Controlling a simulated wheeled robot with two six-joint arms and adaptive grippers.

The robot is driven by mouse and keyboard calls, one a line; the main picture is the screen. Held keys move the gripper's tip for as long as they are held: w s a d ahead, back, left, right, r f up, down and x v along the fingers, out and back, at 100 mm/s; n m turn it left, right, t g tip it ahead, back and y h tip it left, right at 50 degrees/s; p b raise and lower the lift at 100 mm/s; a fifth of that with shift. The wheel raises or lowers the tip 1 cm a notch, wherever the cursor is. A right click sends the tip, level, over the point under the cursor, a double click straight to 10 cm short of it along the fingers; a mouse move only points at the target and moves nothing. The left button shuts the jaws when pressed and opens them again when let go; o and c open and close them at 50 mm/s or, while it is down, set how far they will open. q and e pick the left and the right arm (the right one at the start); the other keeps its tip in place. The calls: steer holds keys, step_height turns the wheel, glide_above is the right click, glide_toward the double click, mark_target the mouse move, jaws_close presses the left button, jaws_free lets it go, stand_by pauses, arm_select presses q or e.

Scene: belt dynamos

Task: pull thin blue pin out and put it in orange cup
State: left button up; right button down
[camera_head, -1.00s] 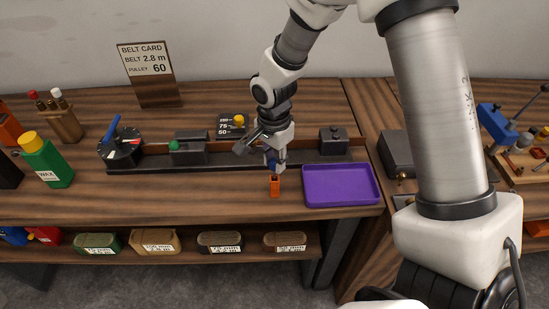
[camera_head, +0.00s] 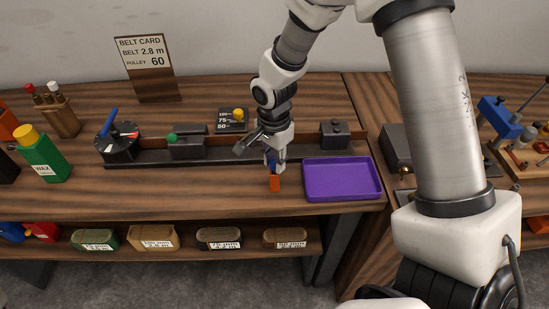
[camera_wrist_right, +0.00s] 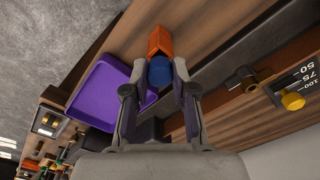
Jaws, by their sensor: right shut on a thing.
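The thin blue pin (camera_wrist_right: 160,72) is between my right gripper's fingertips (camera_wrist_right: 158,76), which are shut on it. In the head view my right gripper (camera_head: 274,163) points down, with a bit of blue showing at its fingers. The small orange cup (camera_head: 275,184) stands on the bench directly below the fingertips; in the right wrist view the cup (camera_wrist_right: 160,41) shows just beyond the pin. The gripper hides the cup's opening, and I cannot tell whether the pin's lower end is inside it. My left gripper is not in view.
A purple tray (camera_head: 342,196) lies close to the right of the cup. The long dark belt fixture (camera_head: 225,155) with a green knob runs behind the gripper. A green wax bottle (camera_head: 43,157) stands far left. The bench left of the cup is clear.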

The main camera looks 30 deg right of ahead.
mark_target(274, 161)
steer(key=shift+f+b, duration=0.55)
steer(key=shift+f, duration=0.3)
steer(key=c, duration=0.9)
jaws_free()
steer(key=shift+o, duration=0.2)
steer(key=shift+r, duration=0.1)
step_height(274, 161, up, 12)
